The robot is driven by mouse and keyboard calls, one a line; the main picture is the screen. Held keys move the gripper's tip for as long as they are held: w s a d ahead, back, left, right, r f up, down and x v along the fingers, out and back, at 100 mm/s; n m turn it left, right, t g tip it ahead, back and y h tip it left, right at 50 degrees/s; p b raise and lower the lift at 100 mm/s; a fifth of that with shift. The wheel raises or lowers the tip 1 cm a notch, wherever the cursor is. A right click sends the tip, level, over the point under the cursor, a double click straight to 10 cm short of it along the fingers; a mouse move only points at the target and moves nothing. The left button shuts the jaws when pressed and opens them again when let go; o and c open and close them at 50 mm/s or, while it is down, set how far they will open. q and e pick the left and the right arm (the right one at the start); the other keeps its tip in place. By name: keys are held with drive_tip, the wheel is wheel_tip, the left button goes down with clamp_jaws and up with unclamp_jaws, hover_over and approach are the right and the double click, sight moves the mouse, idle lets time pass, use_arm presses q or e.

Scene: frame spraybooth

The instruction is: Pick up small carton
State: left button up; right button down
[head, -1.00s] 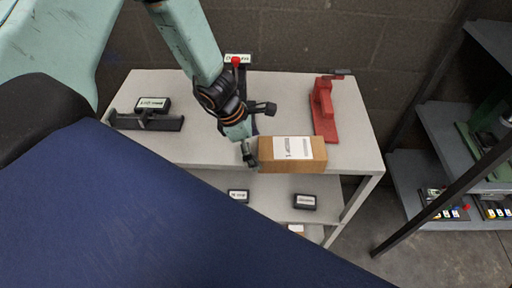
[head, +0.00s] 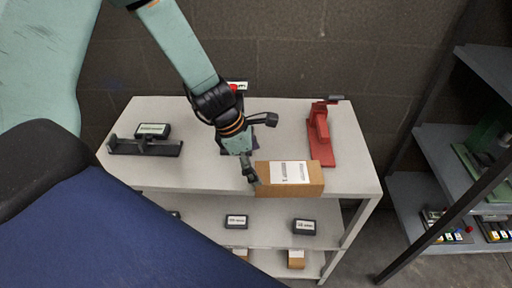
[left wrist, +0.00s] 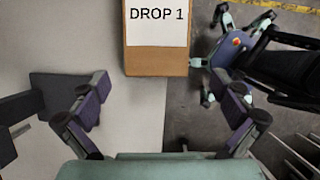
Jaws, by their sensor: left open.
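The small carton (head: 311,175) is a brown box with a white label on top, at the front edge of the white table. In the left wrist view the carton (left wrist: 157,62) shows at the top with its label reading "DROP 1", and part of it reaches past the table edge. My left gripper (head: 261,148) is at the carton's left end, one finger close to it; I cannot tell whether they touch. In the left wrist view my left gripper (left wrist: 165,105) is open and empty, with the carton ahead, between the lines of its fingers. My right gripper is not in view.
On the table (head: 205,178) stand a red fixture (head: 320,140) to the right and a black holder (head: 145,147) to the left. Lower shelves carry dark labelled boxes (head: 304,226) and a brown box (head: 296,259). A grey rack (head: 425,195) stands at the right.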

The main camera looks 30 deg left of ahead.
use_arm(q)
drive_tip(key=shift+w+a+r, duration=0.2)
drive_tip(key=shift+a+r, duration=0.15)
drive_tip(key=shift+r, duration=0.15)
drive_tip(key=shift+s+d+r, duration=0.15)
drive_tip(key=shift+d+r, duration=0.1)
drive_tip(key=shift+r, duration=0.65)
drive_tip(key=shift+s+d+r, duration=0.15)
drive_tip(key=shift+d+r, duration=0.05)
drive_tip(key=shift+r, duration=0.7)
drive_tip(key=shift+w+a+r, duration=0.15)
drive_tip(key=shift+a+r, duration=0.05)
drive_tip(key=shift+a, duration=0.2)
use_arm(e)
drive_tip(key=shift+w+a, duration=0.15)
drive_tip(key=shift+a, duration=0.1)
use_arm(q)
drive_tip(key=shift+d, duration=0.1)
